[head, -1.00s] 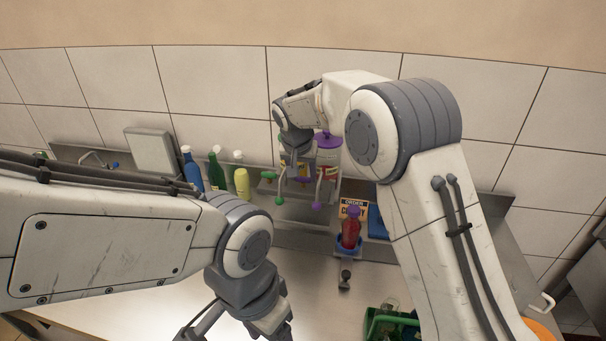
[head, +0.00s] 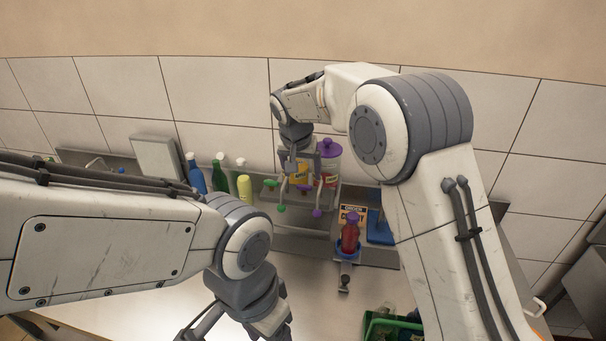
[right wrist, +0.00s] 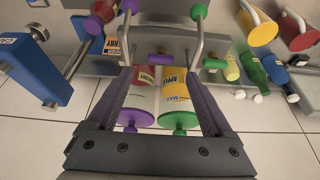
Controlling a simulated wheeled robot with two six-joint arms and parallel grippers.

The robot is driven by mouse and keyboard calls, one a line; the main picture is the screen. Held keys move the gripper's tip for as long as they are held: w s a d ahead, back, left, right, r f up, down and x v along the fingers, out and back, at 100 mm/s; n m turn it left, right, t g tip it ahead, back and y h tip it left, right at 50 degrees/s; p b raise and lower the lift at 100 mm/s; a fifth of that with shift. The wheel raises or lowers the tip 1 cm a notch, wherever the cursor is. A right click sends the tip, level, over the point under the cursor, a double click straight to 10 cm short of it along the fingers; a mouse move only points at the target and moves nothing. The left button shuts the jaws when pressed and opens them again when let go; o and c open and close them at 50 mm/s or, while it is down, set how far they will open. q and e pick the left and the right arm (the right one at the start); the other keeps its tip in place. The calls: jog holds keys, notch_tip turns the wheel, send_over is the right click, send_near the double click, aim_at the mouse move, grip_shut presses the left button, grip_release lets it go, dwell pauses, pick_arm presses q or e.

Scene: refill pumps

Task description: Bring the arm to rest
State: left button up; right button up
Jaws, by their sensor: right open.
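In the right wrist view, the open fingers (right wrist: 160,85) appear on either side of the jars: one with a purple lid (right wrist: 135,118), one with a green lid (right wrist: 178,120). The purple-lidded jar (head: 329,163) stands behind the gripper in the head view; the other is largely hidden. A green-tipped spout (head: 279,208) and a purple-tipped spout (head: 316,213) hang below the gripper. My left gripper (head: 240,325) is cut off at the bottom edge; its fingers are unclear.
Blue (head: 195,176), green (head: 220,176) and yellow (head: 244,188) bottles stand left of the jars. A red bottle (head: 350,238) with a purple cap sits in a blue holder beside an order sign (head: 353,213). A green crate (head: 385,323) is at the front right.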

jog(key=shift+p+v, duration=0.3)
jog(key=shift+v, duration=0.8)
jog(key=s+d+f+n+g+b, duration=0.1)
jog(key=s+f+n+b, duration=0.1)
jog(key=s, duration=1.1)
jog(key=s+d+f+n+g+y+b, duration=0.1)
jog(key=s+d+f+n+g, duration=0.1)
jog(key=s, duration=1.1)
jog(key=s+d+f+n+g+y+b, duration=0.1)
jog(key=s+f+n, duration=0.3)
jog(key=s, duration=0.9)
jog(key=shift+s+d+n+b, duration=0.35)
jog(key=shift+n+b, duration=0.45)
jog(key=shift+n, duration=0.2)
